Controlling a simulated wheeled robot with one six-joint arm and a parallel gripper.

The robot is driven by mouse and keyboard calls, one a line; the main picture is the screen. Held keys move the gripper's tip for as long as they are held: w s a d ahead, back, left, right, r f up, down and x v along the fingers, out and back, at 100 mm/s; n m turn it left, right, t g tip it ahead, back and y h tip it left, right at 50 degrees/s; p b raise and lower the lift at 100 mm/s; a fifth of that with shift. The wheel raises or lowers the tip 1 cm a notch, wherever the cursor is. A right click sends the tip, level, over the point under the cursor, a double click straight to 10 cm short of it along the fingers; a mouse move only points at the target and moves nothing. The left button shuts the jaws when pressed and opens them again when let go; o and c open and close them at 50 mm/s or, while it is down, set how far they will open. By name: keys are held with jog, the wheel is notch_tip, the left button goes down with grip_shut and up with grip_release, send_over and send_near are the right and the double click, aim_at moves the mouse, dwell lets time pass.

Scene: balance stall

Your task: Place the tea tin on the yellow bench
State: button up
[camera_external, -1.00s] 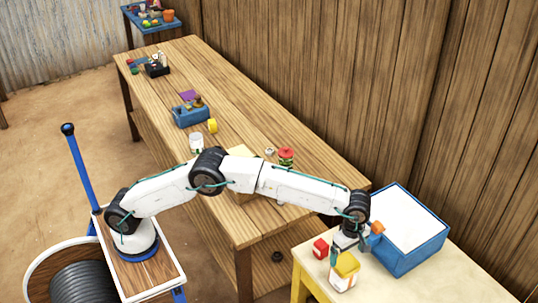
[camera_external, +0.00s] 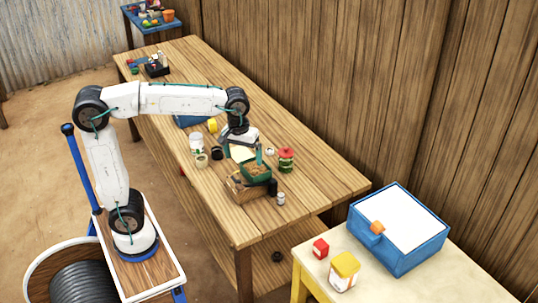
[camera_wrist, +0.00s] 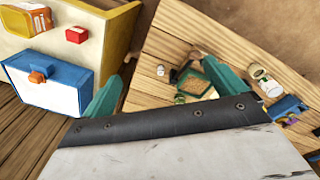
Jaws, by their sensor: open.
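No label picks out the tea tin for certain. A round red and green tin (camera_external: 286,160) stands upright on the wooden table, right of my gripper. A pale jar with a yellow lid (camera_external: 344,272) stands on the yellow bench (camera_external: 440,268); the jar also shows in the wrist view (camera_wrist: 28,20). My gripper (camera_external: 243,158) is open and empty above the wooden table, over a green-rimmed tray (camera_external: 256,172) with brown contents.
A small red box (camera_external: 320,248) and a large blue box with a white face (camera_external: 400,230) share the bench. The wooden table (camera_external: 310,205) holds a white canister (camera_external: 196,143), a black bottle (camera_external: 272,187) and other small items. The bench's front right is bare.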

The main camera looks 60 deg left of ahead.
jog(key=s+a+f+m, duration=0.2)
jog(key=s+a+f, duration=0.1)
jog(key=s, duration=0.4)
jog(key=s+a+f+m, duration=0.2)
jog(key=s+a, duration=0.3)
jog(key=s, duration=0.3)
jog(key=s+a+f+m, duration=0.3)
jog(key=s+a+f, duration=0.2)
jog(key=s, duration=0.2)
jog(key=shift+s+t, duration=0.3)
jog(key=shift+s, duration=0.05)
